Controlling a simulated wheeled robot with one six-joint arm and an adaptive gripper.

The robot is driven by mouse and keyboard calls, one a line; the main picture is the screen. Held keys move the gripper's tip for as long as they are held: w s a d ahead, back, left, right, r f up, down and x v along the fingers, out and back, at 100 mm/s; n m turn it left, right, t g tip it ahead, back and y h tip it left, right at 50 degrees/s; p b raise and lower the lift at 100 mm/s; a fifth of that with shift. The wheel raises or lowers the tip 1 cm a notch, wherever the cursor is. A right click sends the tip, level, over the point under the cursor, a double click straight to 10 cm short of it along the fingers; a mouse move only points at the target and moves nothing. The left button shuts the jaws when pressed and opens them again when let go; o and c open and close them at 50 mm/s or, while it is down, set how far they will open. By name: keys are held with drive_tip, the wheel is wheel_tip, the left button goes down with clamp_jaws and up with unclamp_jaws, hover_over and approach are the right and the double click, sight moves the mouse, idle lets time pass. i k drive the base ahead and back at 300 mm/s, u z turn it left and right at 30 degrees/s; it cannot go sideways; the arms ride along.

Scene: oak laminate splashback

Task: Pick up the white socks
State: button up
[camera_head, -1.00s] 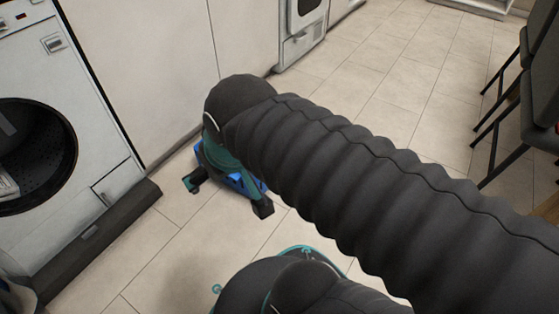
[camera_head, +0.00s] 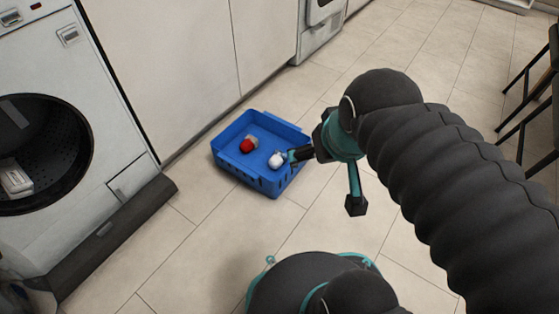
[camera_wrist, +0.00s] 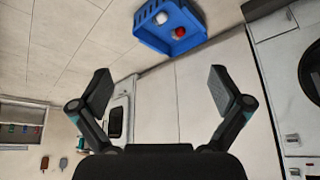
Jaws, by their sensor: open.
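A white bundle (camera_head: 277,160), which looks like the white socks, lies in a blue basket (camera_head: 225,164) on the floor, near its right side. The white bundle also shows in the wrist view (camera_wrist: 161,18), inside the basket (camera_wrist: 146,37) at the top. My gripper (camera_head: 325,181) is at the right of the basket in the head view, one finger close to the basket's right edge. In the wrist view my gripper (camera_wrist: 161,84) is open and empty, its fingers wide apart. I cannot tell its height above the basket.
A red and grey bundle (camera_head: 249,145) lies beside the white one in the basket. A washing machine (camera_head: 100,140) with an open round drum stands at the left, with a whitish item (camera_head: 16,182) inside. White cabinets stand behind the basket. Dark chairs are at the right.

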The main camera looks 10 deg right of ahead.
sight(278, 158)
drive_tip(key=u, duration=0.5)
drive_tip(key=k, duration=1.2)
drive_tip(key=u, duration=0.75)
drive_tip(key=i, duration=1)
drive_tip(key=z, duration=0.95)
drive_tip(key=i, duration=0.75)
drive_tip(key=z, duration=0.7)
